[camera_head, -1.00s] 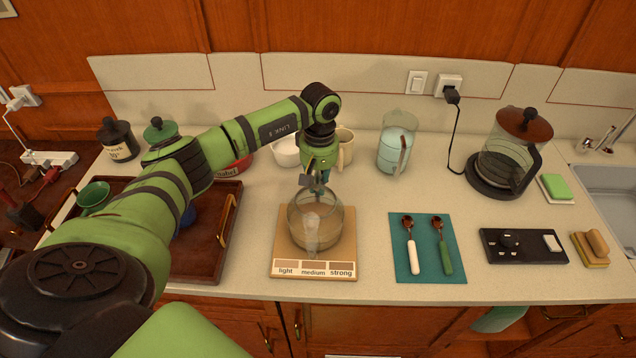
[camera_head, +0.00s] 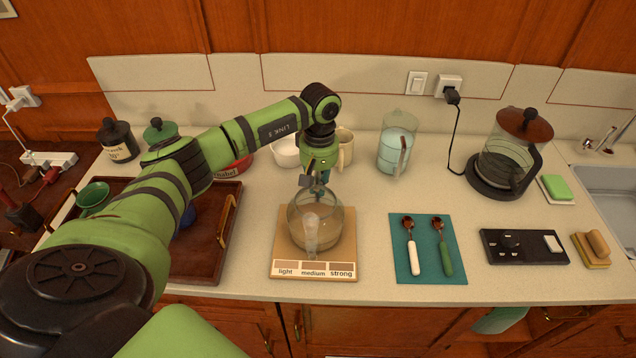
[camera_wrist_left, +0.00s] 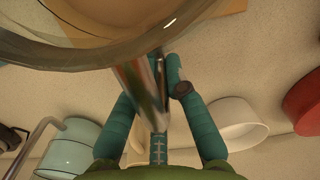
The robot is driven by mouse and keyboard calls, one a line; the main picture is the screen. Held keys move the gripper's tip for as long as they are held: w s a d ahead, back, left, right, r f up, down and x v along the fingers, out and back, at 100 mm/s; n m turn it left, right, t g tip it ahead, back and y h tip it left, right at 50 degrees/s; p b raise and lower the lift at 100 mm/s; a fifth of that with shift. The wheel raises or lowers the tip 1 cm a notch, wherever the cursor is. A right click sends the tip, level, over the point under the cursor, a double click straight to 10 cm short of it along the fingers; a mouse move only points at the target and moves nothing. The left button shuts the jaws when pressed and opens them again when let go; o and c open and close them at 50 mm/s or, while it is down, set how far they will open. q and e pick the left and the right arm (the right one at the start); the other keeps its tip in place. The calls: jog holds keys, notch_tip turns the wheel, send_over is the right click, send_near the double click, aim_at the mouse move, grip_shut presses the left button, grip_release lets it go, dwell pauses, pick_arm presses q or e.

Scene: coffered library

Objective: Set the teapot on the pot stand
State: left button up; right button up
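The clear glass teapot (camera_head: 330,228) is over the tan pot stand (camera_head: 343,252), which has a strip reading light, medium and strong. Its spout points toward the front. The pot looks upright and low over the stand; I cannot tell whether its base touches. My left gripper (camera_head: 318,182) is at the back of the pot. In the left wrist view the teapot's glass rim (camera_wrist_left: 70,58) fills the top, and the teal fingers of my left gripper (camera_wrist_left: 158,80) close around its shiny handle (camera_wrist_left: 148,98). My right gripper is not in view.
A wooden tray (camera_head: 205,270) lies left of the stand. A teal mat (camera_head: 430,268) with two spoons lies to its right. A glass jug (camera_head: 396,150), a white bowl (camera_head: 285,152) and a mug (camera_head: 346,146) stand behind. A kettle (camera_head: 508,155) stands at the right.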

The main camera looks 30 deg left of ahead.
pick_arm(q)
jog(key=o, duration=0.5)
jog(key=shift+f, duration=0.15)
